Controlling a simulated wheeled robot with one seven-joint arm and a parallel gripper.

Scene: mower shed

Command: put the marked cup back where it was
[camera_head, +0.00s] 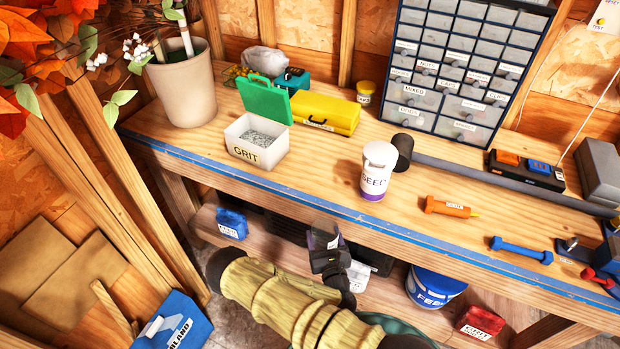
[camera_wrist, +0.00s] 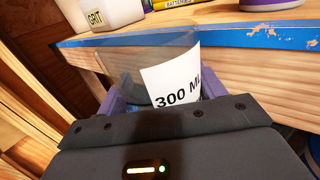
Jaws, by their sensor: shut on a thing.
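The marked cup (camera_wrist: 178,82) is clear, with a white label reading "300 ML". In the wrist view it stands slightly tilted between the purple fingers of my gripper (camera_wrist: 160,98), which is shut on it. In the head view my gripper (camera_head: 325,243) is in front of the bench, below its blue front edge. There the cup is hard to make out against the dark background. The cup's lower part is hidden by the gripper body in the wrist view.
The workbench (camera_head: 330,195) carries a white GRIT box (camera_head: 256,142) with an open green lid, a yellow case (camera_head: 325,114), a white SEED shaker (camera_head: 376,172) and an orange tool (camera_head: 447,207). Bare wood shows between box and shaker. A blue FEED bucket (camera_head: 434,285) stands below.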

